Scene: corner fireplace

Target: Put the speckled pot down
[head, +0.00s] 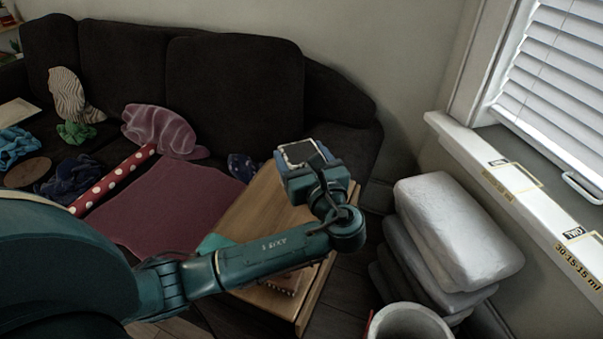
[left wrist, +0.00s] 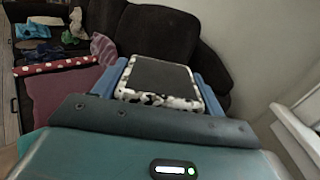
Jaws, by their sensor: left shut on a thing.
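The speckled pot (head: 302,153) is a small square pot with a black-and-white blotched side and a dark top. My left gripper (head: 308,168) is shut on it, with blue fingers on two opposite sides. In the left wrist view, the pot (left wrist: 158,101) sits between the fingers (left wrist: 160,82). In the head view, it appears over the far end of a wooden tabletop (head: 257,207); its underside is hidden, so I cannot tell its clearance. My right gripper is not in view.
A dark sofa (head: 235,80) with clothes and cushions stands behind. A teal thing (head: 212,243) and a patterned item (head: 283,283) lie partly hidden under my left arm. White stacked bags (head: 460,230) and a white round container (head: 410,322) are at right, by the windowsill (head: 500,170).

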